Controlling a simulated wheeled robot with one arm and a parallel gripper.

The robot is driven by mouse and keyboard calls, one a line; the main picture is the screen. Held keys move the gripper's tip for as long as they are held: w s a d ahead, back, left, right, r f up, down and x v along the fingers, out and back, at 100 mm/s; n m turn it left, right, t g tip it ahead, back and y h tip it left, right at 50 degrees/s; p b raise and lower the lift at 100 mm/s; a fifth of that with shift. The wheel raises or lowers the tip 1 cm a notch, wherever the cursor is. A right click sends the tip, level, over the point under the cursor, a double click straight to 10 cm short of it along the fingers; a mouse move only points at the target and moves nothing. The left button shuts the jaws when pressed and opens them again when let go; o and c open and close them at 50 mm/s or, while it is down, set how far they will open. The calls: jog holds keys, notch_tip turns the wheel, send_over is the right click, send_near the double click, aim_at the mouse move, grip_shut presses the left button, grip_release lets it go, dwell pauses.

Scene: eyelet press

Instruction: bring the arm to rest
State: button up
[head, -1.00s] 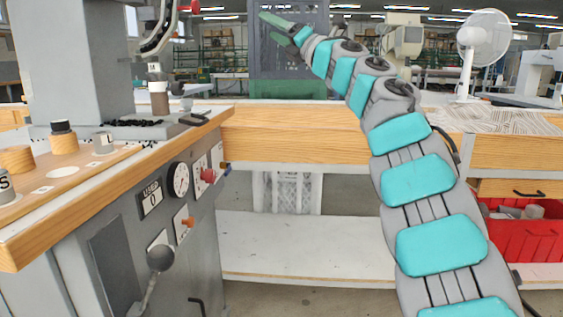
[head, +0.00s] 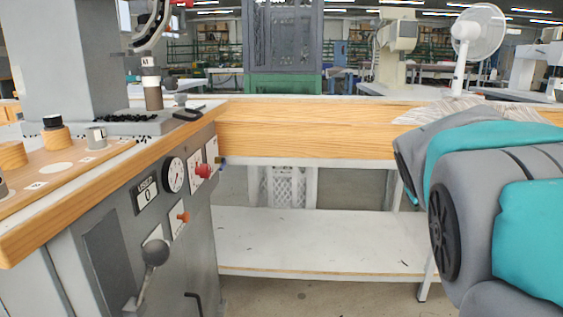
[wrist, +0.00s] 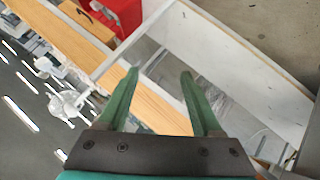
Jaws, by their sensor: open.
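My gripper (wrist: 160,75) shows in the wrist view with its two green fingers apart and nothing between them. The wrist view is turned, with the bench and the white lower shelf behind the fingers. In the head view my arm is folded at the right edge, close to the camera, and my gripper is out of that picture. The grey eyelet press (head: 66,60) stands at the left on its wooden-topped cabinet, apart from my arm.
A long wooden bench (head: 300,131) crosses the back, with a white lower shelf (head: 310,240) under it. A white fan (head: 478,35) stands on it at the right. The cabinet has a ball-ended lever (head: 156,252) and a red knob (head: 203,171). The space before the shelf is clear.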

jog(key=s+a+f+g+y, duration=0.2)
jog(key=s+a+f, duration=0.3)
jog(key=s, duration=0.6)
jog(key=s+a+f+m+g+y, duration=0.1)
jog(key=s+a+f+g, duration=0.4)
jog(key=s+f, duration=0.5)
jog(key=s+a+f+m+g+y, duration=0.1)
jog(key=s+a+f+g+y, duration=0.2)
jog(key=s, duration=1)
notch_tip(320, 180, down, 5)
jog(key=a, duration=0.2)
jog(key=shift+s+a+g, duration=0.2)
jog(key=shift+a+g, duration=0.1)
jog(key=shift+a, duration=0.1)
jog(key=shift+c, duration=0.2)
